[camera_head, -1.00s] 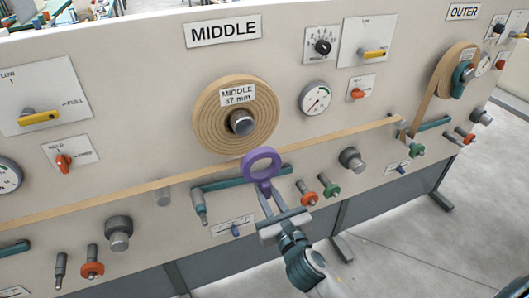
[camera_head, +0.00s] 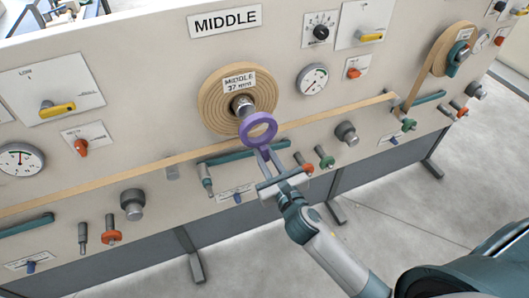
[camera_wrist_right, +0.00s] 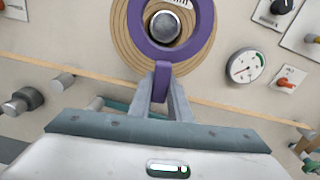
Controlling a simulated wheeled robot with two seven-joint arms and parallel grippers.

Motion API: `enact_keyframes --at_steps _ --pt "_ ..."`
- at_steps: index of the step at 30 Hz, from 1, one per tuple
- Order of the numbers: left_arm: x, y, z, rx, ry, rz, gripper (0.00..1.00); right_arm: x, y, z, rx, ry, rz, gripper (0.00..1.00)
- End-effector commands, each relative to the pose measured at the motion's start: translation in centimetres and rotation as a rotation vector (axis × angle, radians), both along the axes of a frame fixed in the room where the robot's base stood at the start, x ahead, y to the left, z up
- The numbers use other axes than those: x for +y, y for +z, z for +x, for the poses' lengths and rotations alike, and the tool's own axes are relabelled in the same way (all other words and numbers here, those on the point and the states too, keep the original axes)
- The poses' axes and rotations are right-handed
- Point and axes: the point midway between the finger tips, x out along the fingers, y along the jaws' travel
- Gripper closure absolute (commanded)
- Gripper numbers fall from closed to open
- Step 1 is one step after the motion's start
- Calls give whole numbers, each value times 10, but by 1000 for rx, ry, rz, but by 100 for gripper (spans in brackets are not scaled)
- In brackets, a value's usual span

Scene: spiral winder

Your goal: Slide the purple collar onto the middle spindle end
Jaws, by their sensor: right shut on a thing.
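The purple collar (camera_head: 258,129) is a ring with a short tab, held up by my right gripper (camera_head: 265,155). The gripper's fingers are shut on the tab, which also shows in the right wrist view (camera_wrist_right: 162,80). The middle spindle end (camera_head: 242,105) is a grey metal stub at the centre of the tan wound roll under the MIDDLE sign. In the head view the ring overlaps the lower edge of the spindle end. In the right wrist view the spindle end (camera_wrist_right: 166,26) appears inside the ring's opening. I cannot tell how far the ring is from it. My left gripper is not in view.
A tan strip (camera_head: 330,119) runs across the panel behind the gripper. A teal bar (camera_head: 240,151), red and green knobs (camera_head: 324,157) and a grey knob (camera_head: 346,133) stick out below it. A gauge (camera_head: 313,79) sits right of the roll.

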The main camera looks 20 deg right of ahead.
Motion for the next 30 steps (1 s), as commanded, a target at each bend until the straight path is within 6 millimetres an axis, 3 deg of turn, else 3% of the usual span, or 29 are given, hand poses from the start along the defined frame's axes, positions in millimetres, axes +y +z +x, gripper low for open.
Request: enact_keyframes --at_steps 11,21,30 --pt "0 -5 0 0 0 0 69 0 -2 7 -2 -1 1 100" --pt "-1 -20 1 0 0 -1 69 1 -10 28 -3 -1 1 100" --pt "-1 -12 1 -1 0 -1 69 1 -7 36 -1 1 -2 100"
